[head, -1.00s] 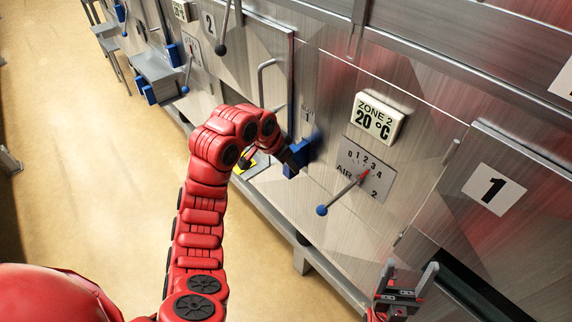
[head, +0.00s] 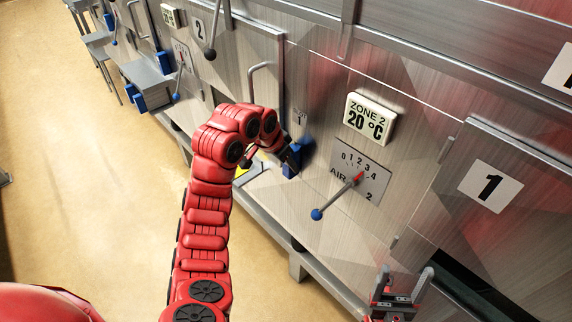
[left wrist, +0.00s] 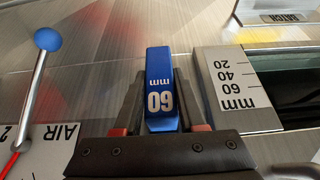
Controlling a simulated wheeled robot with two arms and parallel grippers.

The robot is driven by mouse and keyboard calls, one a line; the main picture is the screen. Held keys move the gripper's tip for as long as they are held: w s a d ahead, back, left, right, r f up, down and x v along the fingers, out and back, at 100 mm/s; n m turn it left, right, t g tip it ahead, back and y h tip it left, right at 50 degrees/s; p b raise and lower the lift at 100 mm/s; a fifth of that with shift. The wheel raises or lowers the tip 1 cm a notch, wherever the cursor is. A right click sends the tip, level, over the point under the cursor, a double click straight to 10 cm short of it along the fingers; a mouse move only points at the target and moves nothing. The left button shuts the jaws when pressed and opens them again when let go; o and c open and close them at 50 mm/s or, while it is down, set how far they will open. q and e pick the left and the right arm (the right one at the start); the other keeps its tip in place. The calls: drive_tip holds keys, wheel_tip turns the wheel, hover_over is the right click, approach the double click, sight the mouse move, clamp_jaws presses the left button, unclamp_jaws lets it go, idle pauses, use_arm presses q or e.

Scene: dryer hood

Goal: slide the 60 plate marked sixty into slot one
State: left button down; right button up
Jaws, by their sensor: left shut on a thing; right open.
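The blue plate marked 60 mm (left wrist: 160,75) is held between the two dark fingers of my left gripper (left wrist: 158,118), its number upside down in the left wrist view. I cannot tell whether the plate touches the panel, and no slot opening shows clearly there. My right gripper (head: 404,284) is open and empty at the lower right, near the steel front.
A lever with a blue knob (head: 317,214) sticks out from the AIR dial (head: 360,170) right of the plate. A steel mm scale block (left wrist: 232,85) is right of the plate in the left wrist view. Blue plates (head: 137,97) stand by a far shelf. A door handle (head: 262,68) protrudes.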

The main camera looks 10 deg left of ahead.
use_arm(q)
drive_tip(key=shift+w+d, duration=0.2)
drive_tip(key=shift+d, duration=0.05)
drive_tip(key=shift+c, duration=2)
unclamp_jaws()
drive_tip(key=shift+s+a+r, duration=0.1)
drive_tip(key=shift+a+r, duration=0.1)
drive_tip(key=shift+r, duration=0.35)
drive_tip(key=p+v, duration=0.9)
drive_tip(key=v, duration=0.7)
drive_tip(key=shift+s, duration=0.2)
